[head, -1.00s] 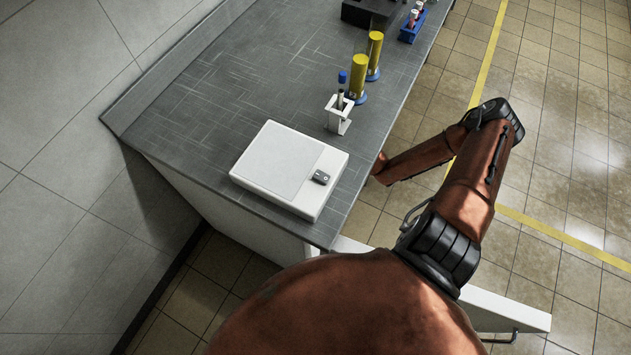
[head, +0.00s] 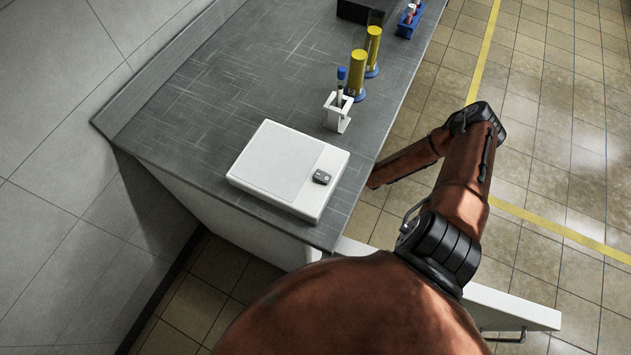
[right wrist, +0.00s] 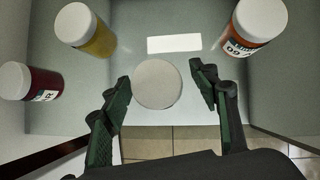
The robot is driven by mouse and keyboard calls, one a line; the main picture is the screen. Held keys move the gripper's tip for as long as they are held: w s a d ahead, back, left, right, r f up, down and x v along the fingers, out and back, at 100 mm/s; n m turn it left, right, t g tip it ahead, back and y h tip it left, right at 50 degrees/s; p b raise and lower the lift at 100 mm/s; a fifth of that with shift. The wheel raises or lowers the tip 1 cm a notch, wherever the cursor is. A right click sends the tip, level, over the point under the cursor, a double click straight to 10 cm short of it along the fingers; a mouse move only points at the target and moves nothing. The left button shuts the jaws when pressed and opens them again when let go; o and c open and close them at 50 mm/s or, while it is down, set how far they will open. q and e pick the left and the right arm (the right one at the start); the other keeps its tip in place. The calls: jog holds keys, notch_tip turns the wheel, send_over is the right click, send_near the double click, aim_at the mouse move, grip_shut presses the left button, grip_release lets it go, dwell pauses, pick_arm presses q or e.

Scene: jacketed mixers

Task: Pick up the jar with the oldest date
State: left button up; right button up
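My right gripper (right wrist: 159,77) is open in the right wrist view, its two dark green fingers apart. A pale round disc (right wrist: 158,84), which looks like a jar lid seen from above, lies between the fingers. A yellow jar with a white lid (right wrist: 97,38) is at upper left, and a dark red jar (right wrist: 47,84) is at the left edge. An orange-red jar (right wrist: 246,43) at upper right has a label with "09" partly readable. No full date can be read. My left gripper is not in view.
The jars appear to be inside a pale, walled drawer (right wrist: 205,118), with a white rectangle (right wrist: 174,44) behind the disc. The head view shows a grey bench (head: 215,95) with a white scale (head: 275,160), a small rack (head: 337,112) and yellow cylinders (head: 357,75).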

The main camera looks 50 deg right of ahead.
jog(key=c, duration=1.3)
jog(key=shift+r, duration=0.15)
